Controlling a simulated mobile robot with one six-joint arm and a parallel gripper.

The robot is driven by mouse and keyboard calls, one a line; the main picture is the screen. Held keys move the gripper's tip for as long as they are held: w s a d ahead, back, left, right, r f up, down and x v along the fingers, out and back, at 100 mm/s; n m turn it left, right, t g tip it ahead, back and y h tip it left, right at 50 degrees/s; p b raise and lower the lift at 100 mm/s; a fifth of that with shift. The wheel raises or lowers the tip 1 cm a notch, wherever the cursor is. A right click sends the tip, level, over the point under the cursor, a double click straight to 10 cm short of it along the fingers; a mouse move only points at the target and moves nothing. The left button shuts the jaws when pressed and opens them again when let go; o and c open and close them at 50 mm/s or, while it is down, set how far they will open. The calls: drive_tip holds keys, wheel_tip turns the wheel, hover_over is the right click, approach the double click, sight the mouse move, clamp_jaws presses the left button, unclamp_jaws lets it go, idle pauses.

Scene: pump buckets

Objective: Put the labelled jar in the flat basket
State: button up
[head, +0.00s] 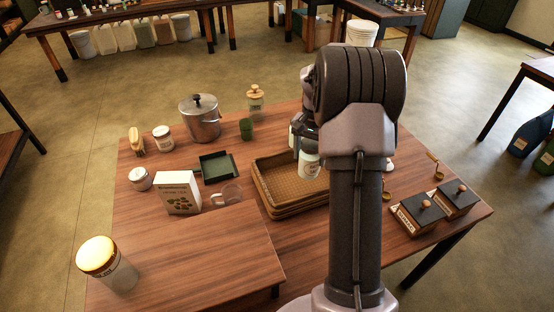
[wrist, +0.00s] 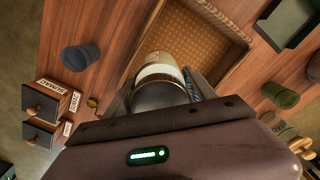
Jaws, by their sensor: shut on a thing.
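The labelled jar (head: 309,167), pale with a light label band, is held upright or nearly so by my gripper (head: 306,145). In the wrist view the jar (wrist: 158,70) sits between the two fingers (wrist: 158,95), which are shut on it. The flat basket (head: 262,197) is a shallow woven tray on the table. The jar appears over the basket's inside; I cannot tell whether its base touches the basket floor. My arm hides the basket's right part in the head view. In the wrist view the basket (wrist: 232,72) lies beyond the jar, and its visible inside looks empty.
A white box (head: 178,193), a glass mug (head: 228,195) and a dark green tray (head: 217,167) stand left of the basket. A steel pot (head: 201,120) and a green cup (head: 247,129) stand behind. Two dark-topped boxes (head: 418,213) are at right. The front-left raised board is mostly clear.

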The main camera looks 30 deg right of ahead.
drive_tip(key=shift+w+a+f, duration=0.1)
drive_tip(key=shift+w+f, duration=0.2)
drive_tip(key=shift+w, duration=0.25)
drive_tip(key=shift+w+f, duration=0.25)
drive_tip(key=shift+w, duration=0.25)
wheel_tip(320, 180, down, 9)
drive_tip(key=b, duration=0.4)
drive_tip(key=shift+f, duration=0.15)
drive_tip(key=o, duration=1.8)
drive_tip(key=shift+c, duration=0.2)
